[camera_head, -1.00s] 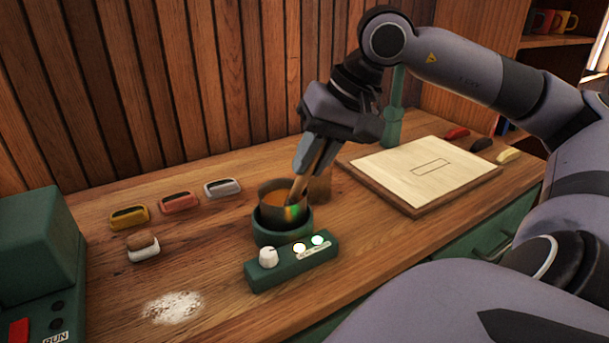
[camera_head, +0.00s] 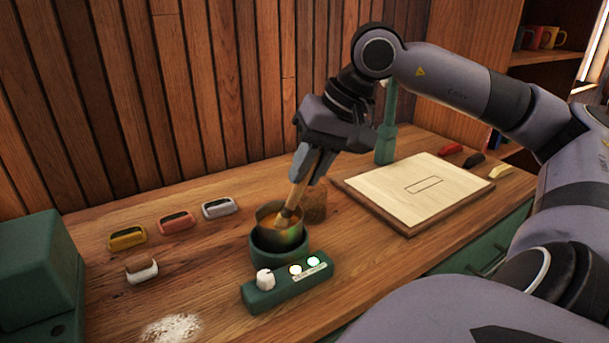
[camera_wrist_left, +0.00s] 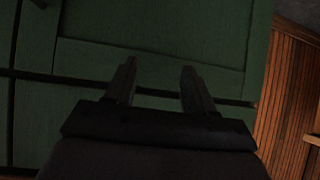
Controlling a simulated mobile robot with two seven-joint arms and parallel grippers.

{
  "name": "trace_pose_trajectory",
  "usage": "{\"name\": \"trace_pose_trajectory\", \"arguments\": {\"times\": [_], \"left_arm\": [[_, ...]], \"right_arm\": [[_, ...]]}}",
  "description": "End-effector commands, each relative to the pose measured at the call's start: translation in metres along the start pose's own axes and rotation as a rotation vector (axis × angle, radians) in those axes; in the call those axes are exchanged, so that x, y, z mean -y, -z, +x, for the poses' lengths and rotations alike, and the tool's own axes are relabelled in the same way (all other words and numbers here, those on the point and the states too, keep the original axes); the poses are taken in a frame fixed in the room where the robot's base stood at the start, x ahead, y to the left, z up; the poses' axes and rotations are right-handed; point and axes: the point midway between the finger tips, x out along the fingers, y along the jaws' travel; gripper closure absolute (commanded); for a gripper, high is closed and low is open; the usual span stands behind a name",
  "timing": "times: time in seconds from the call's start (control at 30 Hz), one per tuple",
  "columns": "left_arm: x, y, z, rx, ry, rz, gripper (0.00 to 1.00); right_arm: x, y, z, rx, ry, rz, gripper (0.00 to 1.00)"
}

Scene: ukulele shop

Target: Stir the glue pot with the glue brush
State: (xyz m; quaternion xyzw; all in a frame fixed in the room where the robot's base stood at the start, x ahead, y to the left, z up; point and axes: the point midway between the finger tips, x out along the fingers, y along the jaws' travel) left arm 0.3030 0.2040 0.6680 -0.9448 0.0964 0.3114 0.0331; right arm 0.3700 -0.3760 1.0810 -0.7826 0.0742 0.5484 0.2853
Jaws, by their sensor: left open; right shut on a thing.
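The glue pot (camera_head: 268,219) is a metal cup with amber glue inside, seated in a round green warmer (camera_head: 266,247) on the wooden bench. My right gripper (camera_head: 309,164) is above the pot, shut on the glue brush (camera_head: 298,193). The brush is tilted, its handle up in the fingers and its tan bristle end inside the pot at the glue. How deep the bristles reach is hard to tell. My left gripper (camera_wrist_left: 158,88) shows in the left wrist view, open and empty in front of green cabinet fronts (camera_wrist_left: 150,60).
A green control box (camera_head: 287,283) with a white knob and two lit lamps sits before the warmer. A brown block (camera_head: 315,206) stands close behind the pot. A framed board (camera_head: 420,190) lies right. Small coloured trays (camera_head: 175,222) and white powder (camera_head: 172,328) are left.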

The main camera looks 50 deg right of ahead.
Motion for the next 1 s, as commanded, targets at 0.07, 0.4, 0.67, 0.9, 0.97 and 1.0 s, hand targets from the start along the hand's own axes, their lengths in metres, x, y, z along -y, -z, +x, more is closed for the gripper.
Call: {"name": "trace_pose_trajectory", "arguments": {"times": [0.07,0.4,0.67,0.9,0.97,1.0], "left_arm": [[-0.001,-0.001,0.0,0.0,-0.001,-0.001,0.46],[-0.002,0.003,-0.002,0.0,-0.003,-0.002,0.46],[-0.002,0.006,-0.005,0.0,-0.004,-0.002,0.46],[-0.002,0.006,-0.005,0.0,-0.004,-0.002,0.46],[-0.002,0.006,-0.005,0.0,-0.004,-0.002,0.46],[-0.002,0.006,-0.005,0.0,-0.004,-0.002,0.46]], "right_arm": [[0.0,0.001,-0.007,-0.003,0.0,0.0,1.0],[0.0,0.005,-0.035,-0.003,0.0,0.0,1.0],[0.0,0.007,-0.053,-0.001,-0.001,0.0,1.0],[0.0,0.007,-0.055,0.0,-0.001,-0.001,1.0],[0.0,0.007,-0.055,0.0,-0.001,-0.001,1.0],[0.0,0.007,-0.055,0.0,-0.001,-0.001,1.0]]}}
